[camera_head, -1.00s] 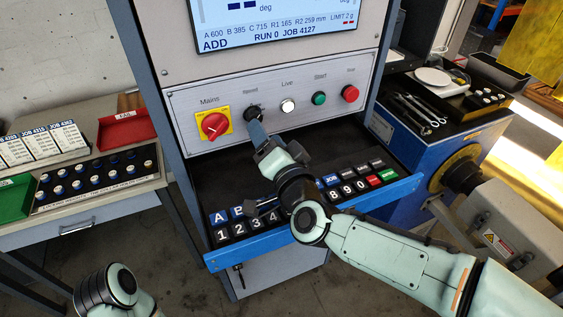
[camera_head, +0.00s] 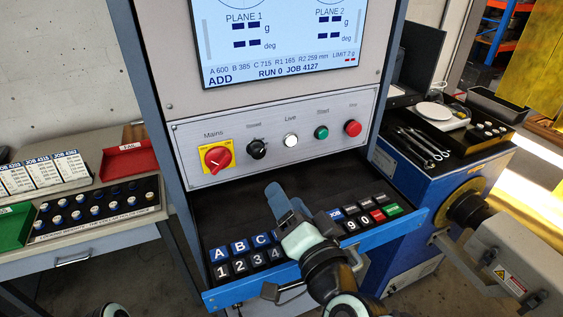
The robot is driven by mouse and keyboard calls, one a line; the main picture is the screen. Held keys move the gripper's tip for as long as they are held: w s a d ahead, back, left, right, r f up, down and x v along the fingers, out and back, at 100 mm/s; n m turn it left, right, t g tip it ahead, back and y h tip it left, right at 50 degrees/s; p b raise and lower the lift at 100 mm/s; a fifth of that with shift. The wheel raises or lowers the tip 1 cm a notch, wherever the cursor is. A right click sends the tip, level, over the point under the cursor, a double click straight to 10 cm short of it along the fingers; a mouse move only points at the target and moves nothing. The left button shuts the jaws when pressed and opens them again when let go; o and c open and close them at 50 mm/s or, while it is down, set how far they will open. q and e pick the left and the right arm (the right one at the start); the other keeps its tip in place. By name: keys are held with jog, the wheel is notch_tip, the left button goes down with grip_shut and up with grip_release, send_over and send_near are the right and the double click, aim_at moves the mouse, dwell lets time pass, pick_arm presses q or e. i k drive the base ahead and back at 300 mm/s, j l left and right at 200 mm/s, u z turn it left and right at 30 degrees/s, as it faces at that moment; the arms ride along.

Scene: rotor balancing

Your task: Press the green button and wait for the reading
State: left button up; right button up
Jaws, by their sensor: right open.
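The green button (camera_head: 321,132) sits under the "Start" label on the grey control panel (camera_head: 270,177). The screen (camera_head: 285,45) above reads ADD, RUN 0, JOB 4127, with dashes for Plane 1 and Plane 2. My right gripper (camera_head: 276,196) is open above the keypad drawer, below and left of the green button and apart from it. It hides some keys. My left gripper is out of view; only a bit of my left arm shows at the bottom left edge.
A red mains switch (camera_head: 215,158), a black knob (camera_head: 257,149), a white Live lamp (camera_head: 291,140) and a red button (camera_head: 353,128) share the panel. The blue-fronted drawer (camera_head: 225,297) juts out below. A side table with trays stands left, a blue cabinet (camera_head: 400,185) right.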

aim_at(323, 134)
jog(key=k+l, duration=0.25)
jog(key=k, duration=0.2)
jog(key=k+l, duration=0.2)
jog(key=k, duration=0.3)
